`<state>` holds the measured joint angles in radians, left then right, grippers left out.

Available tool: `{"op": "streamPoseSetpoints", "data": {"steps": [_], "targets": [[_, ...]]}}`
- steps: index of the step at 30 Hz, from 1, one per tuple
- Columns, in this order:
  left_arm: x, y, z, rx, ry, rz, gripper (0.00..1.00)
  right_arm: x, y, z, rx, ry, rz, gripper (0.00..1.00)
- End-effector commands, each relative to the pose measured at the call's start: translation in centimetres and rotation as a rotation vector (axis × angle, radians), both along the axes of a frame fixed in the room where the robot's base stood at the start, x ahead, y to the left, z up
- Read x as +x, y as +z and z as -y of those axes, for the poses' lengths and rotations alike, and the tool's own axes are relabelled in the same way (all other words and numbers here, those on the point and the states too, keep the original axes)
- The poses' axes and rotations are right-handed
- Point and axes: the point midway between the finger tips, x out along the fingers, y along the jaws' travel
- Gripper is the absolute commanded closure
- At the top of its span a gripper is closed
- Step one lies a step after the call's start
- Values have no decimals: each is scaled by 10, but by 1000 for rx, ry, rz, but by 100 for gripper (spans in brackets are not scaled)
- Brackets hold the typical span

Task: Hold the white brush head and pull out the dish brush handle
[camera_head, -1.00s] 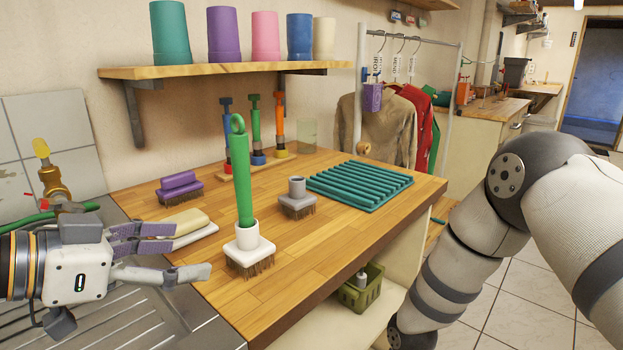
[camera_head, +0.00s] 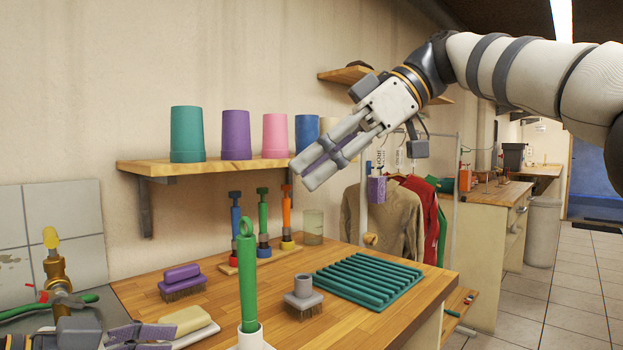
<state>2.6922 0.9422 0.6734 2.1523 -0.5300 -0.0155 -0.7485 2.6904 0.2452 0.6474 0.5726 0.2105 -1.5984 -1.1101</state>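The green dish brush handle (camera_head: 247,285) stands upright with a ring on top. Its lower end sits in the white brush head (camera_head: 250,340), which the lower picture edge cuts off. My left gripper (camera_head: 165,340) is at the bottom left, left of the white brush head and apart from it. My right gripper (camera_head: 306,176) is raised well above the worktop, up and right of the handle. Its fingers lie close together, look shut, and hold nothing.
On the worktop (camera_head: 400,328) are a purple brush (camera_head: 182,280), a yellow-topped brush (camera_head: 188,320), a grey brush head (camera_head: 303,295), a green rack (camera_head: 368,280) and a stand of colored handles (camera_head: 264,240). A shelf with cups (camera_head: 187,135) hangs behind. A brass tap (camera_head: 58,270) stands left.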

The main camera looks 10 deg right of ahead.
Motion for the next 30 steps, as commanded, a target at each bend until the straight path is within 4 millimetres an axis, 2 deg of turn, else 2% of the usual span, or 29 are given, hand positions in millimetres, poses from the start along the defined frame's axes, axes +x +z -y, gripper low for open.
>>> {"op": "streamPoseSetpoints", "data": {"steps": [5,8,15,21,30], "targets": [[1,-1,1,2,0,-1,25,-1,4,-1,12,4,5,67],[7,-7,10,4,-2,-4,25,-1,4,-1,11,4,5,67],[37,-29,54,3,-4,-4,25,-1,4,-1,10,2,5,67],[58,-43,82,1,-1,-2,25,-1,4,-1,9,2,5,67],[65,-46,92,0,0,0,25,-1,4,-1,10,2,4,67]]}}
